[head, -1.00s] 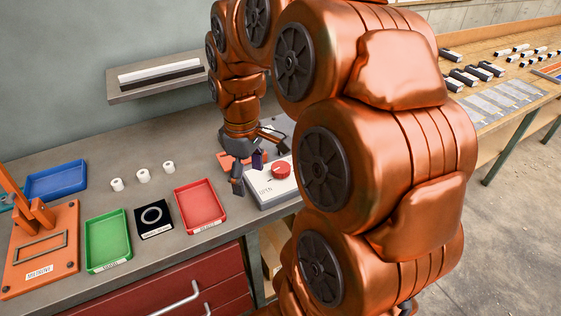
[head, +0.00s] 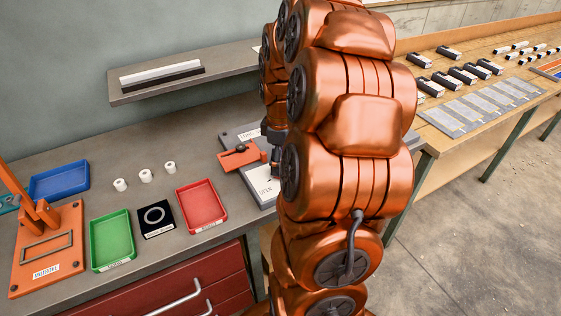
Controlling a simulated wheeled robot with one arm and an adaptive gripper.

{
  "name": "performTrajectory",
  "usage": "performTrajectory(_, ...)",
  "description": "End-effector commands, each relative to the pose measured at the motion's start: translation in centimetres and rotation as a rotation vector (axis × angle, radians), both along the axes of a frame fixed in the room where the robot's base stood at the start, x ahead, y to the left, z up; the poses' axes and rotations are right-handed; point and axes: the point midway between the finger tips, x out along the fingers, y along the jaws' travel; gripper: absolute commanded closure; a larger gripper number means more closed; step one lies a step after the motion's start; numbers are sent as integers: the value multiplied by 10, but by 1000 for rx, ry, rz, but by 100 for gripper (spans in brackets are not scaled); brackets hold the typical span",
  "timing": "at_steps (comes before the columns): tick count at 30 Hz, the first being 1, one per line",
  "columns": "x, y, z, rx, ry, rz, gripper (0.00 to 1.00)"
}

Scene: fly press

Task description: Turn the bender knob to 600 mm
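On the bench stand a red tray (head: 202,206), a green tray (head: 112,241), a blue tray (head: 59,181), a black pad with a ring (head: 155,219), small white cylinders (head: 145,176) and an orange fixture (head: 47,252). A wall shelf (head: 182,81) hangs behind. A wooden table (head: 485,78) stands right.

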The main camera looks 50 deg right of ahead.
Motion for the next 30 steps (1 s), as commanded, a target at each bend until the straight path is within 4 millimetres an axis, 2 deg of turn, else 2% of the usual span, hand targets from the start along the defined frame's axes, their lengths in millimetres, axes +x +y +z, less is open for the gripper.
performTrajectory(7,0,0,-18,0,0,0,21)
performTrajectory(17,0,0,-22,0,-2,-1,21)
performTrajectory(30,0,0,-22,-1,-3,0,66)
